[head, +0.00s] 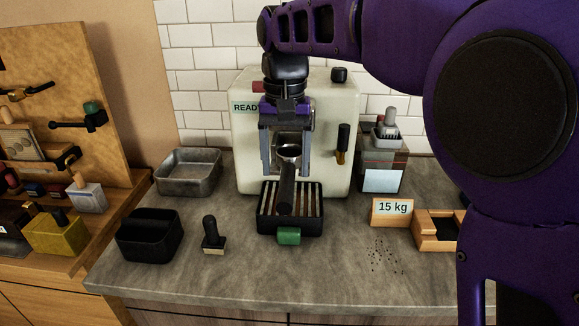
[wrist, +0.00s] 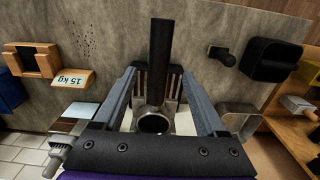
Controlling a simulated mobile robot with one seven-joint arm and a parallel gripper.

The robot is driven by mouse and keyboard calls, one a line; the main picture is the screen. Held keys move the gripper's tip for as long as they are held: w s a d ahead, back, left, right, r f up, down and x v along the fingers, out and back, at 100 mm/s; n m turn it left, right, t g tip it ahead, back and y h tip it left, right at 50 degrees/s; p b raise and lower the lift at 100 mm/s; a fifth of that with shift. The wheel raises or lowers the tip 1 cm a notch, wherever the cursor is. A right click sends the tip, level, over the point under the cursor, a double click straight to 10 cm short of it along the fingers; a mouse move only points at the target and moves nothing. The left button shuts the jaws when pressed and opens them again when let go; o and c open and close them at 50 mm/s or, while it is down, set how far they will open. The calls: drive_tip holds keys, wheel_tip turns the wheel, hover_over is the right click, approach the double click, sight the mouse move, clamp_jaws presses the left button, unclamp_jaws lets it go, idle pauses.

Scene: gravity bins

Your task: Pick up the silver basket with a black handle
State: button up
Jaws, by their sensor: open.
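The silver basket (head: 289,151) with its black handle (head: 286,190) is at the front of the cream coffee machine, above the slatted drip tray. The handle points toward the front of the counter. My gripper (head: 287,172) is open, pointing down in front of the machine, with one finger on each side of the basket and handle. In the wrist view, the round silver basket (wrist: 153,123) and long black handle (wrist: 159,55) lie between the spread fingers (wrist: 159,85), with gaps on both sides. I cannot tell what supports the basket.
The coffee machine (head: 247,150) stands close behind my gripper. The drip tray (head: 290,228) has a green front piece. A metal pan (head: 187,181), black bin (head: 148,249) and tamper-like tool (head: 213,246) are left. A "15 kg" sign (head: 392,212) and wooden box (head: 437,246) are right.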

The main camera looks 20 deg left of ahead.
sight(286, 180)
wheel_tip(286, 180, down, 4)
drive_tip(key=shift+d+r, duration=0.1)
clamp_jaws()
idle(0.4)
drive_tip(key=shift+r, duration=0.15)
idle(0.9)
